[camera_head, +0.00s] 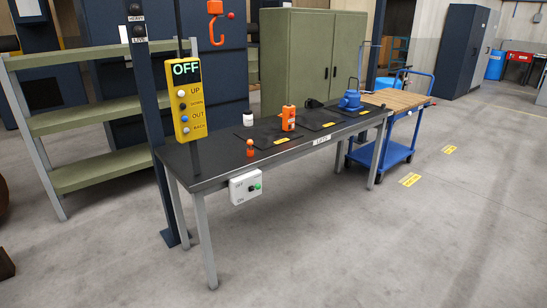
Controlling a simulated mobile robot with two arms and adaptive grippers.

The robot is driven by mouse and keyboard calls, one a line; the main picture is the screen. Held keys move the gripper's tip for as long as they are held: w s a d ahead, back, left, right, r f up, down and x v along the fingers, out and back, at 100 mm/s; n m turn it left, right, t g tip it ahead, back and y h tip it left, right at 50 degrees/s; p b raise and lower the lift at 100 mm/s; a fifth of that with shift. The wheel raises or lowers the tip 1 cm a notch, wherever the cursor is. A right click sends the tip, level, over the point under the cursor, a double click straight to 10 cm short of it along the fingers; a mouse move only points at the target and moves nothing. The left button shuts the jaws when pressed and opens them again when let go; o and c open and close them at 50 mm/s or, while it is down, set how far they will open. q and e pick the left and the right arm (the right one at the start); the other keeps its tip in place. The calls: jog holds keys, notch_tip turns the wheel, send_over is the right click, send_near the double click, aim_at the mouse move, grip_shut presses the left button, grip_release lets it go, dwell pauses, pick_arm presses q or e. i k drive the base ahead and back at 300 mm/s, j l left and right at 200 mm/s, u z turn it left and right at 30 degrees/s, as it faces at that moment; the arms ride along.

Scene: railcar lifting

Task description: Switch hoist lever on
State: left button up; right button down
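A white switch box (244,187) is fixed to the front edge of the dark workbench (215,175), near its left end. It carries a small dark knob or lever and a green spot at its right. Its small lettering includes what looks like "ON"; the lever's exact position is too small to tell. A yellow pendant (187,106) hangs above the bench's left end. Its display reads "OFF", over buttons labelled UP, OUT and others. An orange hook (215,24) hangs behind the bench at the top. Neither of my grippers is in view.
On the bench stand an orange device (288,118), a small orange-topped item (250,148), a white bottle (248,118) and a blue tool (350,99). A dark post (148,100) rises behind the bench's left end. A blue cart (393,140) stands right. The front floor is clear.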

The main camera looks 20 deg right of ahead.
aim_at(258, 186)
jog(key=i+z, duration=0.45)
jog(key=i, duration=1.55)
jog(key=j+u, duration=0.1)
jog(key=u, duration=0.45)
jog(key=i+l, duration=0.05)
